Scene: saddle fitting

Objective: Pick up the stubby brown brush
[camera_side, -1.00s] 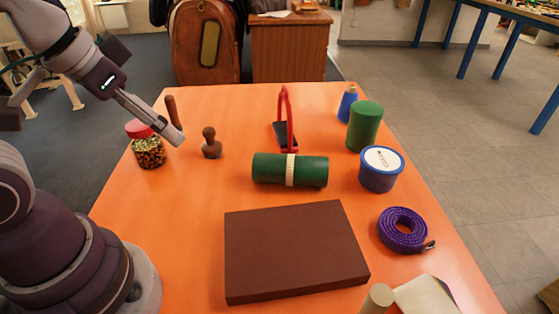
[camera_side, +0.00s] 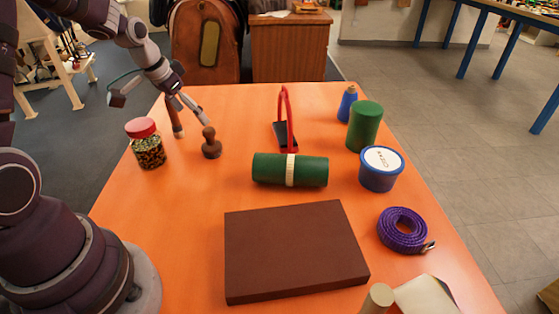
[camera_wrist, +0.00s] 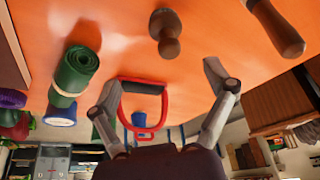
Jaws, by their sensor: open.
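The stubby brown brush (camera_side: 211,144), short with a rounded knob, stands upright on the orange table at the left back. In the wrist view the brush (camera_wrist: 165,32) shows at the top centre, ahead of the fingers. My gripper (camera_side: 193,119) is open and empty, tilted down just behind and left of the brush. In the wrist view its fingers (camera_wrist: 166,78) are spread wide, with bare table between them and the brush. I cannot tell from the side view whether a fingertip touches the brush.
A taller brown wooden handle (camera_side: 173,112) stands close beside my fingers, partly hidden. A red-lidded jar (camera_side: 147,144) is to the left. A green roll (camera_side: 262,168), a red-handled tool (camera_side: 286,125) and a dark brown slab (camera_side: 295,250) lie to the right and front.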

